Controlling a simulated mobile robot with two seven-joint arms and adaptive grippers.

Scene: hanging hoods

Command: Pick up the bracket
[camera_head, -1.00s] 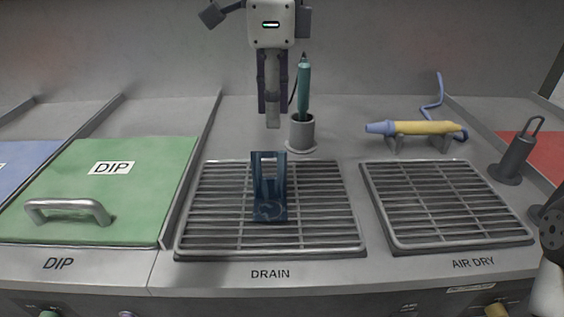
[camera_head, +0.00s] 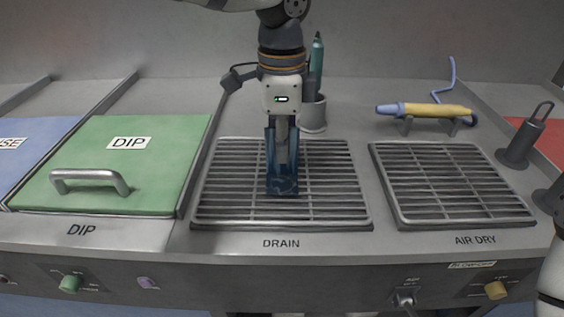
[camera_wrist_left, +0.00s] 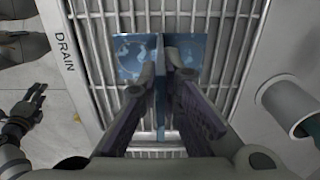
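The bracket (camera_head: 284,186) is a translucent blue piece with a flat base and an upright part, standing on the drain rack. In the left wrist view its base (camera_wrist_left: 133,57) lies on the bars with a thin upright plate across its middle. My left gripper (camera_head: 282,158) points straight down over it. In the left wrist view its fingertips (camera_wrist_left: 160,68) sit on either side of the upright plate, very close to it; whether they press on it I cannot tell. A dark gripper that looks like my right one (camera_wrist_left: 28,108) shows at the left wrist view's left edge, unclear.
The drain rack (camera_head: 210,205) is otherwise bare, and the air dry rack (camera_head: 455,185) to its right is empty. A green dip lid (camera_head: 160,165) with a handle lies left. Behind stand a cup (camera_head: 314,116) with a teal tool and a yellow blower (camera_head: 435,110) on a stand.

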